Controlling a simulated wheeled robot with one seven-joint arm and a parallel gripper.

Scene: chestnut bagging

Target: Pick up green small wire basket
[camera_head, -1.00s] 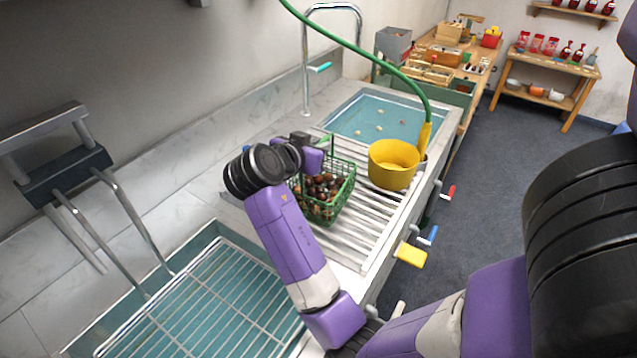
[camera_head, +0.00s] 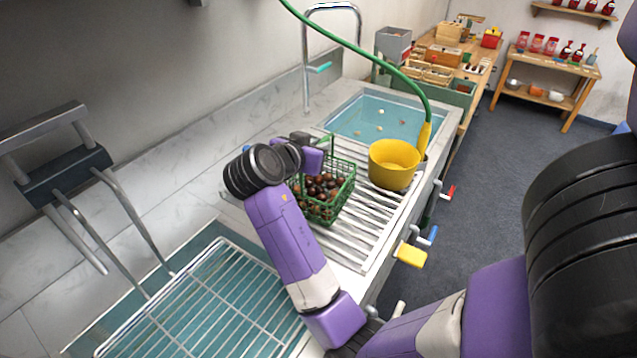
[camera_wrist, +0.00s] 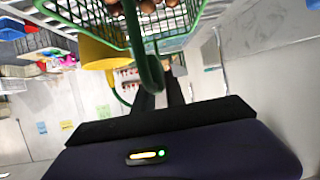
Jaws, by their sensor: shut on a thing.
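The green small wire basket (camera_head: 334,206) holds several brown chestnuts (camera_head: 322,186) and is upright on the ribbed drainboard in the head view. My gripper (camera_head: 322,149) is at the basket's far left side, partly hidden behind my own wrist. In the wrist view the basket (camera_wrist: 192,24) fills the top, with its green handle (camera_wrist: 146,66) coming down between the dark fingers of my gripper (camera_wrist: 160,97). The gripper is shut on the handle. Whether the basket's base touches the drainboard is hard to tell.
A yellow pot (camera_head: 393,166) stands close right of the basket. A green hose (camera_head: 370,58) hangs above it. A water-filled sink (camera_head: 378,112) lies behind, and a sink with a wire rack (camera_head: 200,305) is in front. The drainboard (camera_head: 365,245) is bare at the front right.

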